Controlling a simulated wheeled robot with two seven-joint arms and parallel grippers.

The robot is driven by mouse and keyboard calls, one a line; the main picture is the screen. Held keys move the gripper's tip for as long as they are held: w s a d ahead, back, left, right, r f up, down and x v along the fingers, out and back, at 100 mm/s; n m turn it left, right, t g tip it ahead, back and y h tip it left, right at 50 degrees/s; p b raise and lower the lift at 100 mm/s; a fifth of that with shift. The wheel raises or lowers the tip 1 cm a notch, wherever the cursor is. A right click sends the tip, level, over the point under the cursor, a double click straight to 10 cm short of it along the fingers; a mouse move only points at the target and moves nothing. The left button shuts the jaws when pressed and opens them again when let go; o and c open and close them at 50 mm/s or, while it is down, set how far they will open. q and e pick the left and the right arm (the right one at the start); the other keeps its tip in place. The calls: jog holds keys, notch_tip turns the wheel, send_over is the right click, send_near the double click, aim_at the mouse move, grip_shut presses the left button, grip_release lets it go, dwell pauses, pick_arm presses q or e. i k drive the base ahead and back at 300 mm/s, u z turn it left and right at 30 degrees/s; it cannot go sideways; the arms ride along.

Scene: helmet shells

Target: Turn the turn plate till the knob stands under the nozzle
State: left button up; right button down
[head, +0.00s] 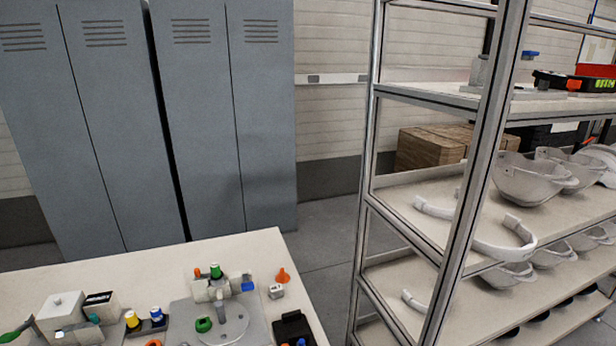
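The turn plate (236,328) is a round grey disc on a grey base plate near the front of the table, at the bottom of the head view. A pale fixture (203,292) with a green cap and a blue part stands at its back. A grey nozzle (220,308) points down from the fixture over the disc. A green knob-like piece (203,324) sits at the disc's left side, left of the nozzle and not under it. The disc's front edge is near the picture's bottom edge. Neither of my grippers shows.
The table (150,272) also bears white blocks (62,308), yellow and blue cylinders (131,319) in a dark holder, an orange cone (283,275) and a black box (293,328). A metal shelf rack (452,225) with helmet shells stands right. Grey lockers (195,120) stand behind.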

aim_at(230, 321)
jog(key=z, duration=0.4)
jog(key=k, duration=0.5)
jog(key=z, duration=1)
jog(key=k, duration=0.85)
jog(key=u, duration=0.05)
jog(key=i, duration=0.75)
jog(key=u, duration=0.75)
